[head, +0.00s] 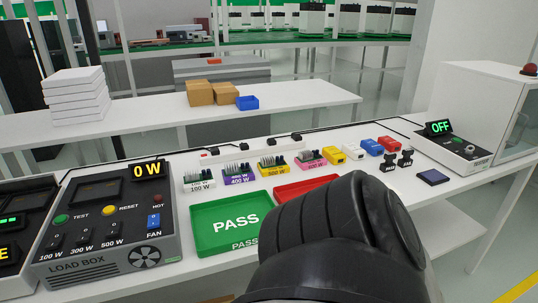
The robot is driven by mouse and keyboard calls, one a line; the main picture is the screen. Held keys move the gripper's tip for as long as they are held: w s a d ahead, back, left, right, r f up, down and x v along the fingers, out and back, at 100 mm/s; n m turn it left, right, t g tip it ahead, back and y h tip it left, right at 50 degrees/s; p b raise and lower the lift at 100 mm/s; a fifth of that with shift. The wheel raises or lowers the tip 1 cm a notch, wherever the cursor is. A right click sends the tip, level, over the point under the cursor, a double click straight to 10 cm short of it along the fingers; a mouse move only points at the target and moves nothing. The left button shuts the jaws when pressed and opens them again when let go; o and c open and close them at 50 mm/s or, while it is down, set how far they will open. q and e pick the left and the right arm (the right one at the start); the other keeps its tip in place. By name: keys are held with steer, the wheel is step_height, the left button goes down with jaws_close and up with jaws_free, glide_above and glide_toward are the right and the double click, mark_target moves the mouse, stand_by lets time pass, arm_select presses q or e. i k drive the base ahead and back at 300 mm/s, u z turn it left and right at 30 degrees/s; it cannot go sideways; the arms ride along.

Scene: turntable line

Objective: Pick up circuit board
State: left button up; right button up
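Several small green circuit boards with grey finned parts stand in a row at the back of the white bench, on coloured bases. One is on the white 100 W base (199,186), one on the purple 400 W base (240,180), one on a yellow base (274,173) and one on a pink base (312,164). A thick black link of my arm fills the lower middle right and hides part of the bench. Neither gripper is in view.
A green PASS tray (205,236) lies front centre, a red tray (290,192) partly hidden behind my arm. The load box (108,268), reading 0 W, is left. Yellow, blue and red blocks (388,144) and an OFF display (438,128) are right. A power strip (243,150) runs behind.

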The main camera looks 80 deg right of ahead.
mark_target(205, 180)
steer(key=z, duration=2.6)
